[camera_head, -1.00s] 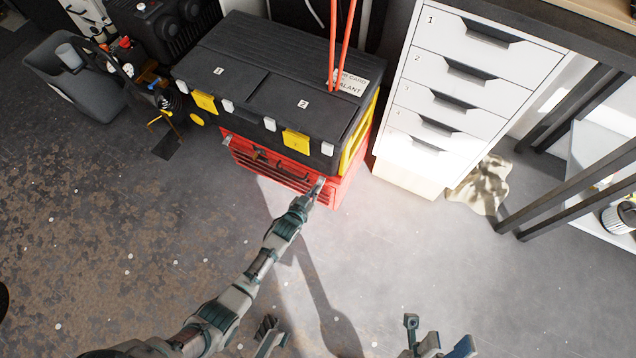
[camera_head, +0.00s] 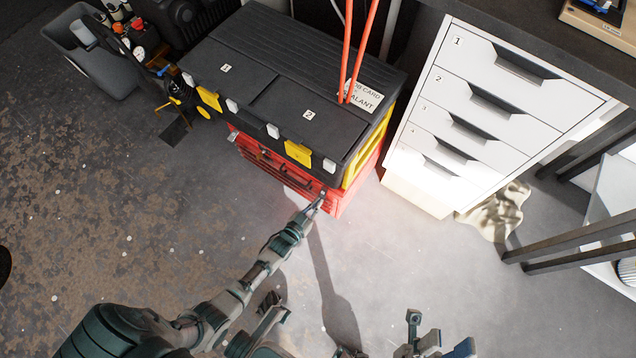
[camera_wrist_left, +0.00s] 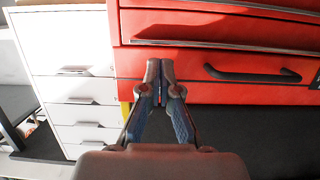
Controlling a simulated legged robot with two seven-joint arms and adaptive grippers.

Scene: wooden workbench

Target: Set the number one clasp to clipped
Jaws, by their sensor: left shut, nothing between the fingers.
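The black toolbox (camera_head: 275,62) has lid panels labelled 1 and 2 and stands on a red drawer unit (camera_head: 262,155). A yellow clasp (camera_head: 209,98) is on the front edge below label 1. Another yellow clasp (camera_head: 299,153) is below label 2. I cannot tell from here whether either is clipped. My left gripper (camera_head: 321,197) is shut and empty near the red unit's right front corner, below and right of the clasps. In the left wrist view its closed fingertips (camera_wrist_left: 160,65) are before a red drawer front. My right gripper (camera_head: 437,340) is at the bottom edge, partly cut off.
A white drawer cabinet (camera_head: 480,105) stands right of the toolbox. Two orange-red rods (camera_head: 358,50) rise by the lid. A beige cloth (camera_head: 496,212) and dark table legs (camera_head: 570,250) are at the right. The floor (camera_head: 130,205) at left is open.

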